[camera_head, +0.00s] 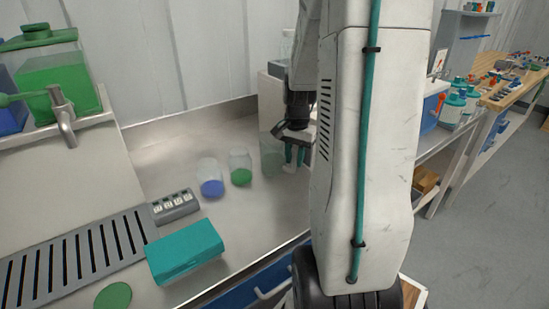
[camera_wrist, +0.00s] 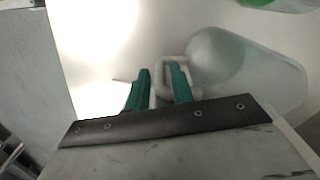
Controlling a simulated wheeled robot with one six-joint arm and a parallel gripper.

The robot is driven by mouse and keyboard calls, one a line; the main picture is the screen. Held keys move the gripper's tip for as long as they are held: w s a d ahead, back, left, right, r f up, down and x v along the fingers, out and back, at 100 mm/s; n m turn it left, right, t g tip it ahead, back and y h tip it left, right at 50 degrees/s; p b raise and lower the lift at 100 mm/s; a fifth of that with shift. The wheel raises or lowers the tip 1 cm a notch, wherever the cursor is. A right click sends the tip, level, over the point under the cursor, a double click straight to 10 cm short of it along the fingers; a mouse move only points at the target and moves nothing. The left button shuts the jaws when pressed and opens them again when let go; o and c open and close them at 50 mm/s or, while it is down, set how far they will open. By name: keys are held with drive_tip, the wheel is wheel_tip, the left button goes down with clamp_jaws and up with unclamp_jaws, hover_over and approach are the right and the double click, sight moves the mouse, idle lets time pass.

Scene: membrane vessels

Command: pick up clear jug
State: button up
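The clear jug (camera_head: 271,157) stands upright on the steel counter, a see-through, faintly greenish vessel that looks empty. In the wrist view its clear body (camera_wrist: 250,75) lies to the right, and its pale loop handle (camera_wrist: 174,62) points toward my gripper. My gripper (camera_head: 294,160) is just right of the jug in the head view, pointing down, partly hidden by my arm. In the wrist view my gripper (camera_wrist: 161,71) has its two green fingers apart, with part of the handle showing between and behind them. I cannot tell whether either finger touches it.
A beaker with green contents (camera_head: 240,168) and one with blue contents (camera_head: 210,178) stand left of the jug. A teal box (camera_head: 185,250), a small grey rack (camera_head: 174,206) and a slotted drain (camera_head: 75,262) lie nearer. The wall is behind.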

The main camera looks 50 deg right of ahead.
clamp_jaws()
drive_tip(key=shift+r, duration=0.45)
drive_tip(key=r, duration=0.3)
drive_tip(key=shift+s, duration=0.35)
drive_tip(key=s+a+r, duration=0.1)
drive_tip(key=s+a, duration=0.2)
drive_tip(key=s, duration=1.2)
drive_tip(key=shift+a, duration=0.15)
drive_tip(key=shift+s, duration=0.1)
